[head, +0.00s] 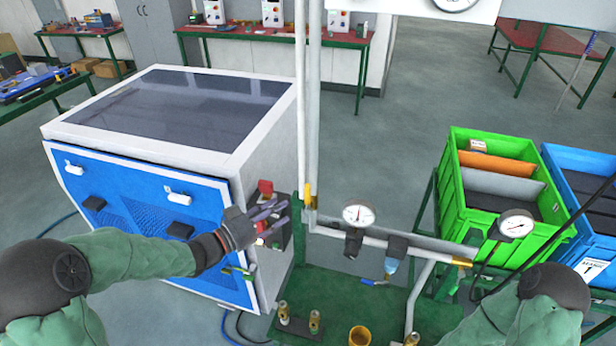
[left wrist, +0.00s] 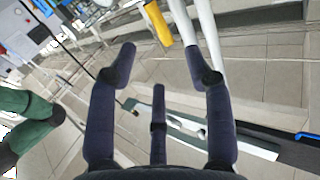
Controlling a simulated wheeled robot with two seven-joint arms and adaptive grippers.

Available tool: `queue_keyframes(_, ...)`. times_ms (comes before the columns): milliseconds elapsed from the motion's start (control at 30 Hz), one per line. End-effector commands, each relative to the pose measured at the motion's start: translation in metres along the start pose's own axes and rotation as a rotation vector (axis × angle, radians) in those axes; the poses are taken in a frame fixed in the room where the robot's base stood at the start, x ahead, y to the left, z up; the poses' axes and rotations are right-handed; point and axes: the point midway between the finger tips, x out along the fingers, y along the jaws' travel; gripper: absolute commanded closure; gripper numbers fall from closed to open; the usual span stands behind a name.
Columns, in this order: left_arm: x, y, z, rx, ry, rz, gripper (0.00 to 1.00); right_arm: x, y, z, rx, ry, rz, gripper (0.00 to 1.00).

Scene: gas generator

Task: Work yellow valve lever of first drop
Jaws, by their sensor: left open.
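The yellow valve lever (head: 308,196) stands upright at the lower part of the vertical white pipe (head: 307,110). In the left wrist view, the yellow lever (left wrist: 158,24) lies ahead of the gap between my left fingertips, beside the white pipe. My left gripper (head: 282,211) is open and empty, just left of the lever in the head view, with its fingers pointing towards it. It also shows in the left wrist view (left wrist: 161,58), with the fingers spread and not visibly touching the lever. My right gripper is out of view; only part of the right arm shows.
A white-and-blue generator cabinet (head: 200,130) with a side panel of red parts stands left of the pipe. A green crate (head: 450,185) stands further right.

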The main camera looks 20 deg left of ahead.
Motion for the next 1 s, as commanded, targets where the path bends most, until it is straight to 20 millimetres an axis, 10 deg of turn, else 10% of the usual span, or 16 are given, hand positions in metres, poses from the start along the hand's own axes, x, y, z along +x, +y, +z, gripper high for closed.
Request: queue_keyframes(1000, 0.107, 0.002, -0.005, 0.011, 0.005, 0.008, 0.49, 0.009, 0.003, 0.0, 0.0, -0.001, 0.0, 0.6)
